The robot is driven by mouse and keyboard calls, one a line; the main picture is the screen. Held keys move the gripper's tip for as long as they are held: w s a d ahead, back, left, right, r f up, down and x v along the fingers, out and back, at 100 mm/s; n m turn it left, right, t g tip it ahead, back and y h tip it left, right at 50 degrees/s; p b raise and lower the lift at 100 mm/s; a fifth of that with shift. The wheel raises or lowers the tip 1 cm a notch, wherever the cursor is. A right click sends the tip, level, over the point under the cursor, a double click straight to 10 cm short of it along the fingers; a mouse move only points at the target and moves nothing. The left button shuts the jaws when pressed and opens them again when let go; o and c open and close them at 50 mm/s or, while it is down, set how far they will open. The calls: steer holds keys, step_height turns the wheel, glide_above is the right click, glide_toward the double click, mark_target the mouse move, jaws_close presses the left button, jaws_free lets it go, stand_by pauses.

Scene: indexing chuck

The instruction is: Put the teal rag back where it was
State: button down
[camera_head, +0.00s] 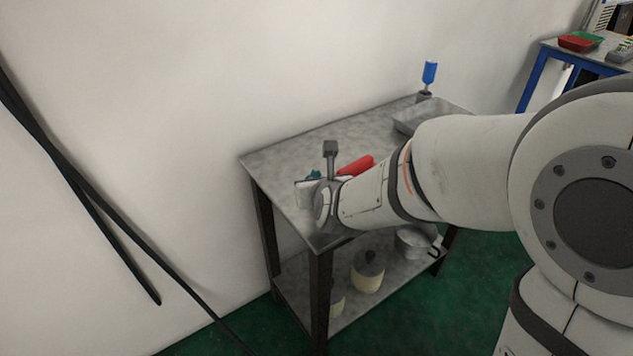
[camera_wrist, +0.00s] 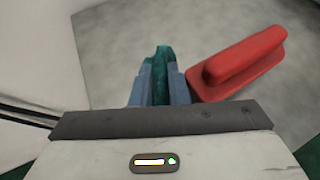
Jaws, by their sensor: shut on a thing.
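The teal rag (camera_wrist: 161,76) stands between the two fingers of my gripper (camera_wrist: 160,85) in the wrist view, and the fingers are shut on it. In the head view a small bit of the teal rag (camera_head: 314,175) shows beside my gripper (camera_head: 308,183), over the left part of the grey table top (camera_head: 285,155). My wrist hides most of the rag there. I cannot tell whether the rag touches the table top.
The lower shelf holds a cream-coloured container (camera_head: 367,277) and a metal pot (camera_head: 412,241). The back-left table top is clear.

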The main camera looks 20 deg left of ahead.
steer(key=shift+f, duration=0.15)
steer(key=c, duration=1.3)
jaws_free()
steer(key=p+v, duration=0.1)
steer(key=v, duration=0.5)
steer(key=shift+s+r, duration=0.1)
steer(key=shift+r, duration=0.1)
steer(key=shift+s+d+r, duration=0.25)
steer(key=shift+s+d, duration=0.1)
steer(key=shift+s, duration=0.25)
steer(key=s+d+r+n+g+h+p, duration=0.1)
steer(key=s+d+r+n+g+p, duration=0.1)
steer(key=s+d+r+n+p, duration=0.2)
steer(key=s+d+r+n+g+h+p, duration=0.2)
steer(key=s+d+r+n+g+p, duration=0.1)
steer(key=d+r+n+p, duration=0.8)
steer(key=s+d+r+n+g+h+p, duration=0.2)
steer(key=s+d+r+n+p, duration=0.3)
steer(key=d+n, duration=0.7)
steer(key=shift+s+r+n+g+p, duration=0.15)
steer(key=shift+r+n+g+p, duration=0.2)
steer(key=shift+r+n+p, duration=0.5)
steer(key=shift+s+r+n+g+p, duration=0.15)
steer(key=shift+r+n+g+p, duration=0.3)
steer(key=shift+n+p, duration=0.55)
